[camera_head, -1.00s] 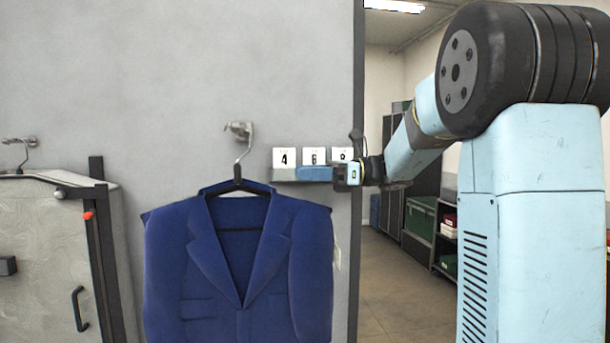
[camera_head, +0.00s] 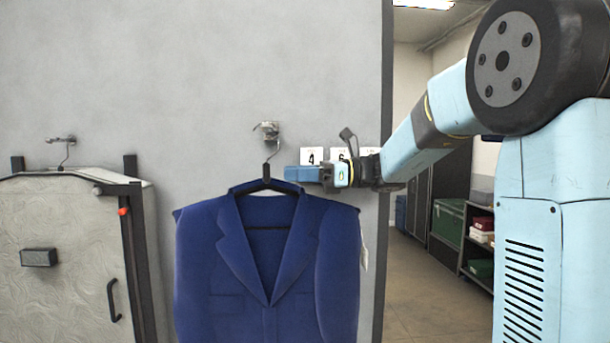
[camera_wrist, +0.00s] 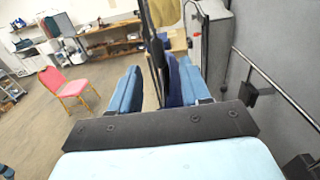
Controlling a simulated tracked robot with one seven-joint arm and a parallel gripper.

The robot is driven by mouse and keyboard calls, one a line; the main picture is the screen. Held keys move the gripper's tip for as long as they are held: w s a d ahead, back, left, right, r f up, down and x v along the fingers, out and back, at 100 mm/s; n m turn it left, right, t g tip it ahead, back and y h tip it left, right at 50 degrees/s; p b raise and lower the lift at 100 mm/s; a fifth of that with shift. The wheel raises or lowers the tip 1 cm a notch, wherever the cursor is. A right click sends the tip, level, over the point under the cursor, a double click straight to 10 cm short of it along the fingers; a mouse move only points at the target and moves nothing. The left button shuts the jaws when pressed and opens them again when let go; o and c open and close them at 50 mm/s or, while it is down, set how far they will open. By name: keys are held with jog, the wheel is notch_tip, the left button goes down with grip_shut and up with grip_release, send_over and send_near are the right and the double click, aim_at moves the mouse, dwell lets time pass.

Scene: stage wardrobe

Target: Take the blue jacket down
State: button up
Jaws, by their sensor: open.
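The blue jacket (camera_head: 335,250) hangs upright on a black hanger (camera_head: 265,184), whose metal hook (camera_head: 271,150) goes up to a wall peg (camera_head: 267,128). My gripper (camera_head: 303,173) is open just right of the hanger's neck, above the jacket's shoulder at right, and looks apart from it. In the wrist view, my two blue fingers (camera_wrist: 157,78) stand apart, with dark blue cloth (camera_wrist: 174,82) and a dark upright part showing in the gap. I cannot tell how deep between the fingers these are.
Number cards (camera_head: 311,156) sit on the wall behind my gripper. A grey cabinet (camera_head: 75,255) with a black handle stands left of the jacket, under another peg (camera_head: 62,139). The wall ends at right, opening on shelves. A pink chair (camera_wrist: 68,88) stands on open floor.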

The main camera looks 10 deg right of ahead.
aim_at(269, 158)
jog(key=shift+w+a, duration=0.1)
jog(key=shift+a, duration=3.05)
jog(key=shift+c, duration=0.5)
grip_shut()
jog(key=shift+r, duration=0.1)
jog(key=shift+r, duration=1.55)
jog(key=shift+d, duration=4.5)
